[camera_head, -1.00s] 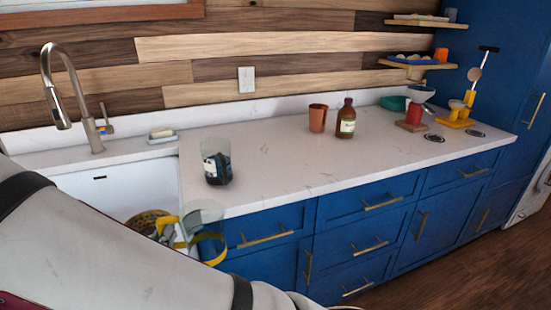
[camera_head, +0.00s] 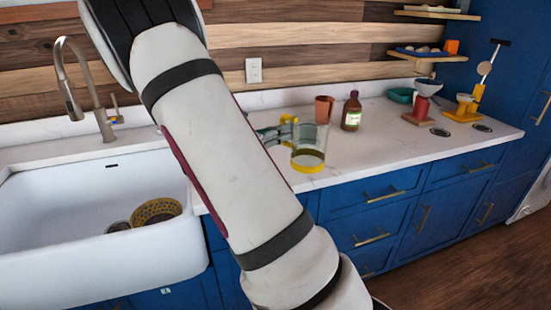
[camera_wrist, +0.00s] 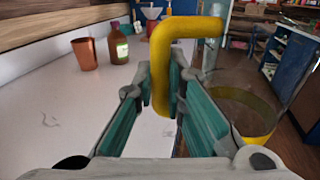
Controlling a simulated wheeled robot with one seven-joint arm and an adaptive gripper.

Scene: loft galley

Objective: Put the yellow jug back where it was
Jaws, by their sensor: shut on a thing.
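The yellow jug (camera_head: 308,157) is a clear vessel with a yellow band near its base and a yellow handle. In the head view it appears over the counter's front part, just right of my arm. My gripper (camera_head: 283,130) is shut on the jug's handle. In the wrist view the yellow handle (camera_wrist: 160,75) stands between the teal finger pads of my gripper (camera_wrist: 165,90), and the clear body with its yellow band (camera_wrist: 245,110) is to the right. Whether the jug touches the counter is unclear.
A terracotta cup (camera_head: 323,109) and a brown bottle (camera_head: 351,112) stand on the counter (camera_head: 385,150) behind the jug. A red dripper stand (camera_head: 421,103) and a yellow stand (camera_head: 465,106) are farther right. The white sink (camera_head: 90,215) at left holds a yellow colander (camera_head: 156,210).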

